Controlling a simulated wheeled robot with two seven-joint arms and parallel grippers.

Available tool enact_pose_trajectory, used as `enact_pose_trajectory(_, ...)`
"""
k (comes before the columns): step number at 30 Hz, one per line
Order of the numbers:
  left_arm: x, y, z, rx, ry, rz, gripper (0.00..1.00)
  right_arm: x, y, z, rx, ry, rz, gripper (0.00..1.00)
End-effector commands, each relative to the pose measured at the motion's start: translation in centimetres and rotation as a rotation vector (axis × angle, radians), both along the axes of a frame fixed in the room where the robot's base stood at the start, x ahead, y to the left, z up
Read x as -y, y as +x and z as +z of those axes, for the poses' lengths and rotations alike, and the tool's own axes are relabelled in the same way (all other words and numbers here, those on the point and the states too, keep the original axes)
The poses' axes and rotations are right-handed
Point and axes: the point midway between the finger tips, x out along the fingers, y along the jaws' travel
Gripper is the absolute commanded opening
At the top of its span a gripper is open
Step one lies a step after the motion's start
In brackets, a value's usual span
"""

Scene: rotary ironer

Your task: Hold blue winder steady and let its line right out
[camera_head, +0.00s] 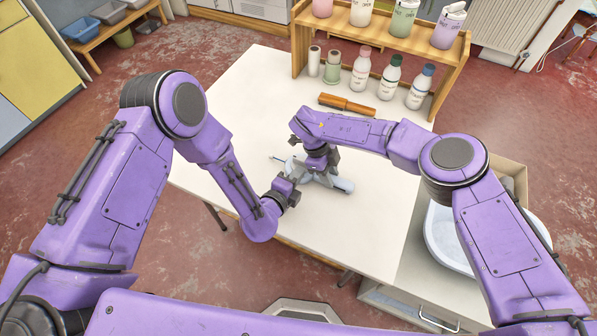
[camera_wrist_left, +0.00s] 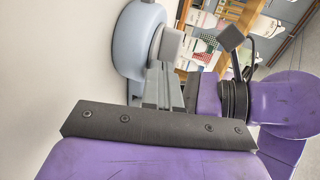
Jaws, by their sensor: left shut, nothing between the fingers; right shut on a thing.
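The blue winder (camera_head: 342,185) lies on the white table (camera_head: 255,100), pale blue-grey, partly hidden under my right gripper (camera_head: 318,168). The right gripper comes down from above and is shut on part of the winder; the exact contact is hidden. My left gripper (camera_head: 293,185) is just left of and nearer than the winder, its fingers shut and empty. In the left wrist view the winder's rounded light-blue body (camera_wrist_left: 133,40) is just beyond the closed fingertips (camera_wrist_left: 163,80), with a grey block beside it. I cannot tell whether they touch. No line can be made out.
An orange-brown tool (camera_head: 347,105) lies behind my right forearm. Several bottles (camera_head: 388,78) stand by the wooden shelf (camera_head: 385,45) at the back. A white basin (camera_head: 447,245) is at the right. The table's left and front parts are clear.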

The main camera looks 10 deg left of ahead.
Motion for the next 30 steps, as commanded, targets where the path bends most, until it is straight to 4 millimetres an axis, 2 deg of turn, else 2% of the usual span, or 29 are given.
enact_pose_trajectory(5,0.34,0.98,-0.02,-0.001,0.001,0.001,0.0,0.02,-0.01,-0.01,0.0,0.0,0.0,0.0)
enact_pose_trajectory(30,0.85,1.07,0.01,-0.002,0.0,0.086,0.0,0.0,-0.01,-0.01,0.0,0.0,0.0,0.0)
